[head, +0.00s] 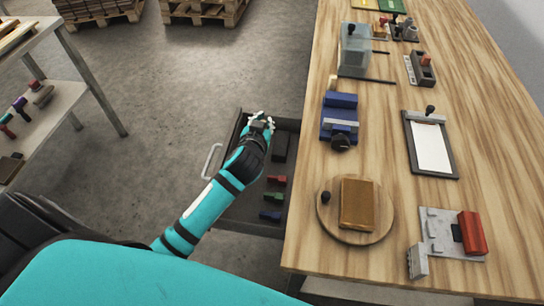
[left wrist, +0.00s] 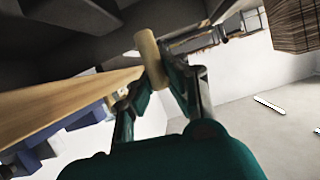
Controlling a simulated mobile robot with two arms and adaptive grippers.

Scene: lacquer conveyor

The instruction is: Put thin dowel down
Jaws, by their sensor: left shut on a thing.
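My left gripper (head: 262,121) reaches over the far part of an open dark drawer (head: 240,212) beside the workbench. In the left wrist view its two fingers (left wrist: 162,78) are shut on a pale wooden dowel (left wrist: 149,50). The dowel sticks out past the fingertips. In the head view I cannot make out the dowel, as the gripper and wrist cover that spot. My right gripper is not in view.
The drawer holds a dark block (head: 280,147) and several small coloured pieces, such as a red one (head: 276,181). The wooden workbench (head: 400,255) at the right carries a round board (head: 327,222), a blue vise (head: 340,118) and a clipboard (head: 412,150). A shelf stands left.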

